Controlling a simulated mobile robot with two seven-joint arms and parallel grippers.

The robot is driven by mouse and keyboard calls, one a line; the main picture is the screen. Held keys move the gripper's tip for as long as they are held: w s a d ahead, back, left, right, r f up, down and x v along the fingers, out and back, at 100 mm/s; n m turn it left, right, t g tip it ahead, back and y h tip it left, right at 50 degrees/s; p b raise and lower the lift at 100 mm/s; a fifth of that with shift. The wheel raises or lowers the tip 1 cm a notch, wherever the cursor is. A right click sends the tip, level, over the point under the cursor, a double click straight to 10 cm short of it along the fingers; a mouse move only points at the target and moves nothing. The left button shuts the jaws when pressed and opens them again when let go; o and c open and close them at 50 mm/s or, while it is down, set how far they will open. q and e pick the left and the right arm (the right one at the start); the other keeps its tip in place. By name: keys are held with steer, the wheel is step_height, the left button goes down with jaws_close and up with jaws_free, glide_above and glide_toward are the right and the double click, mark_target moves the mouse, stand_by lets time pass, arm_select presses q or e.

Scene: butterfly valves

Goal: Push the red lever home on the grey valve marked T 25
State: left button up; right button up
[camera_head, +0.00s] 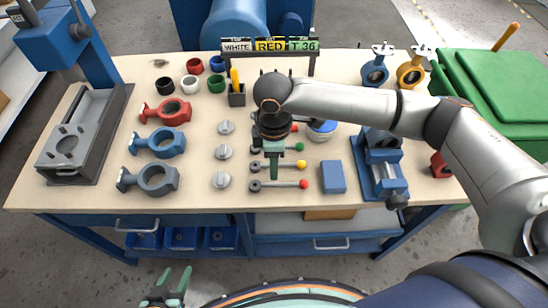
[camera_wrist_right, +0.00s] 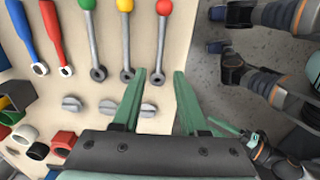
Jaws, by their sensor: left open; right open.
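The grey valve (camera_head: 152,179) lies at the bench's left front, below a blue and a red valve; I cannot read any marking on it. The red-balled lever (camera_head: 290,184) lies loose at the front of a row of levers and also shows in the right wrist view (camera_wrist_right: 161,40). My right gripper (camera_head: 274,172) is open and points down over the levers. In the right wrist view its fingertips (camera_wrist_right: 160,73) appear either side of the red lever's hub; contact is unclear. My left gripper (camera_head: 172,286) is open, low in front of the bench.
A sign (camera_head: 270,45) reads WHITE, RED and T 36. Yellow-balled (camera_head: 280,164) and green-balled (camera_head: 287,149) levers lie behind the red one. Grey discs (camera_head: 221,180) sit between valves and levers. A blue box (camera_head: 333,177) and blue vice (camera_head: 385,170) stand to the right.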

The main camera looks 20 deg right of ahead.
mark_target(273, 184)
step_height(273, 184, down, 5)
steer(key=b, duration=0.6)
steer(key=shift+f, duration=1.75)
jaws_close()
step_height(273, 184, up, 3)
steer(key=p, duration=0.5)
steer(key=shift+r, duration=0.1)
stand_by(0.3)
